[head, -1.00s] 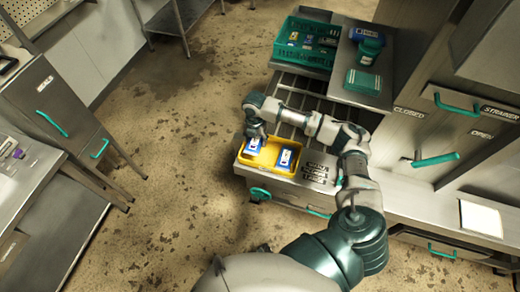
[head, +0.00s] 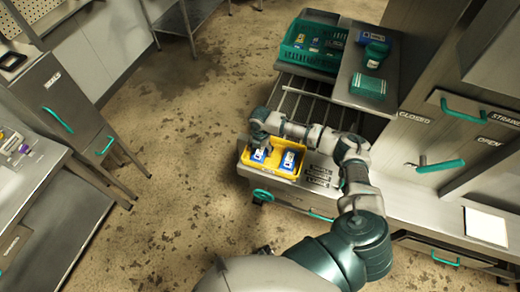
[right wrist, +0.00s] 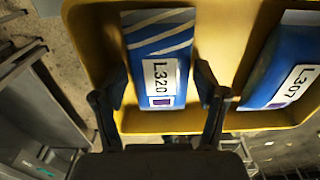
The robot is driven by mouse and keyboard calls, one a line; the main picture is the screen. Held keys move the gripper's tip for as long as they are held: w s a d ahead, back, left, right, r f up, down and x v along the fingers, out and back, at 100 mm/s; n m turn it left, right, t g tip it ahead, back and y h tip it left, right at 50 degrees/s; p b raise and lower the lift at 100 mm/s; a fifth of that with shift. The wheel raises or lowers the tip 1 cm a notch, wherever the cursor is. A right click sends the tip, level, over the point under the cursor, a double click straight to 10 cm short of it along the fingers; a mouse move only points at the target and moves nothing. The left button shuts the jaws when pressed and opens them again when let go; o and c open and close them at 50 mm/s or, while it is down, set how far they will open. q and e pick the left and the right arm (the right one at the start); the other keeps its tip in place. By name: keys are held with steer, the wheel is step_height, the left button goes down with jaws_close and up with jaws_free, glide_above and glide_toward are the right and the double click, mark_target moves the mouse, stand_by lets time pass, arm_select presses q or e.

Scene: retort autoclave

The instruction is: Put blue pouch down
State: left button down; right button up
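The blue pouch (right wrist: 158,75), labelled L320, lies lengthwise in the yellow tray (right wrist: 99,35). In the head view this blue pouch (head: 259,155) is in the tray's left part, under my right gripper (head: 258,142). In the right wrist view my right gripper (right wrist: 162,88) has one finger at each long side of the pouch, close against its edges. The pouch's underside is hidden. A second blue pouch (right wrist: 285,70), labelled L307, lies to the right in the same tray, apart from the fingers. My left gripper is not in view.
The yellow tray sits at the front end of a steel roller table (head: 300,104). A green crate (head: 312,61) with several pouches stands at the back. Steel cabinets with green handles (head: 441,166) stand at the right.

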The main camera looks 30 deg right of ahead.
mark_target(261, 150)
steer(key=shift+d, duration=0.1)
steer(key=shift+r, duration=0.35)
step_height(261, 150, up, 12)
steer(key=shift+f, duration=0.25)
steer(key=shift+f, duration=0.1)
